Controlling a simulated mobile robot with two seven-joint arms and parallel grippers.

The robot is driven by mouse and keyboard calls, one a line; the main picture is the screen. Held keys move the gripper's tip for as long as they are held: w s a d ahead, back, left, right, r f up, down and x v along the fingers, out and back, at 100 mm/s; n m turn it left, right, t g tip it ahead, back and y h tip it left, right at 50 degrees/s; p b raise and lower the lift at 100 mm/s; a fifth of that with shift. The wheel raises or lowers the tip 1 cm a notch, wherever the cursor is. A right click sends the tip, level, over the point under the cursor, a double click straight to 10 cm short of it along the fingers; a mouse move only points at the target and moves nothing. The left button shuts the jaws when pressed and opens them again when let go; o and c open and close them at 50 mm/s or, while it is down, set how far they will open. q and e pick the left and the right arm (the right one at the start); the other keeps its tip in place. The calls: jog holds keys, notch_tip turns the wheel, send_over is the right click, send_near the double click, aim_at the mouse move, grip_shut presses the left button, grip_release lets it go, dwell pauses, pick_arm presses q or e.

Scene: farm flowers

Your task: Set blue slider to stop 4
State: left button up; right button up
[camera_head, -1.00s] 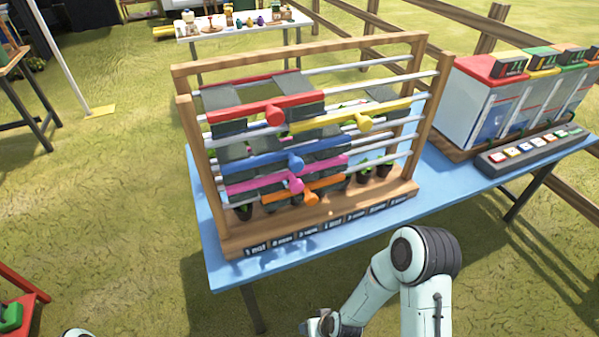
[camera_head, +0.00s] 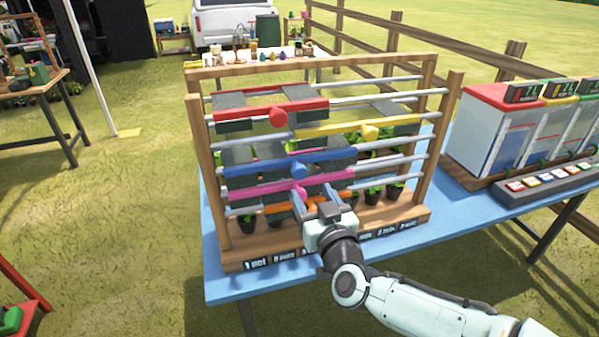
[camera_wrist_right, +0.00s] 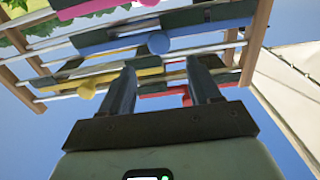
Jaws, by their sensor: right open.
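The blue slider (camera_head: 265,166) is a blue bar with a round knob on a silver rail, in the middle of the wooden frame. In the right wrist view the blue slider (camera_wrist_right: 145,41) crosses the top, with its knob above my fingers. My right gripper (camera_head: 313,196) is open and empty at the front of the frame, below the blue knob and near the pink slider (camera_head: 285,185). In the right wrist view my right gripper (camera_wrist_right: 165,85) points up toward the rails, its two fingers apart. My left gripper is not in view.
A red slider (camera_head: 277,112) and a yellow slider (camera_head: 350,128) sit on rails above the blue one. An orange slider (camera_head: 297,205) is partly hidden by my gripper. Labels (camera_head: 257,265) line the wooden base (camera_head: 408,216). Coloured bins (camera_head: 510,125) stand at right.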

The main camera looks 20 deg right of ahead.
aim_at(301, 173)
jog(key=w, duration=1)
jog(key=shift+a, duration=0.15)
grip_shut()
